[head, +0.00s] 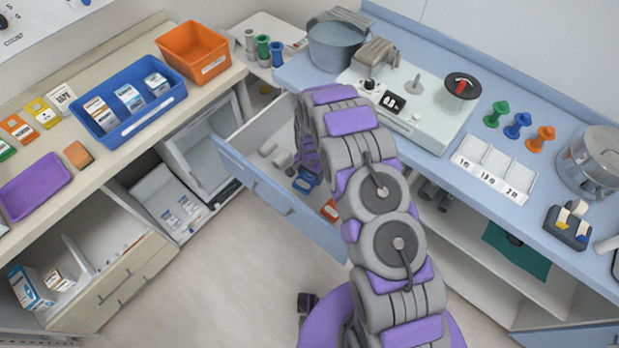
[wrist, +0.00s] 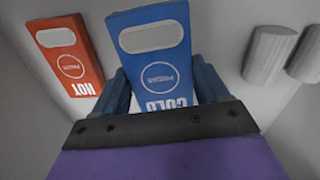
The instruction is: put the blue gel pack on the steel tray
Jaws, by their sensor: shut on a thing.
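The blue gel pack (wrist: 155,60), marked COLD, is between the two fingers of my gripper (wrist: 162,88) in the wrist view. My gripper is shut on it; the fingers cover parts of its side edges. In the head view the blue pack (head: 306,181) shows in the open drawer, at the end of my arm, which partly hides the gripper. A steel tray cannot be clearly made out in either view.
The open drawer (head: 275,198) also holds a red HOT pack (wrist: 72,52), left of the blue one in the wrist view, and white rolls (wrist: 270,52). The blue counter (head: 440,150) carries a white device (head: 425,112), a three-slot holder (head: 492,168) and a steel pot (head: 592,165).

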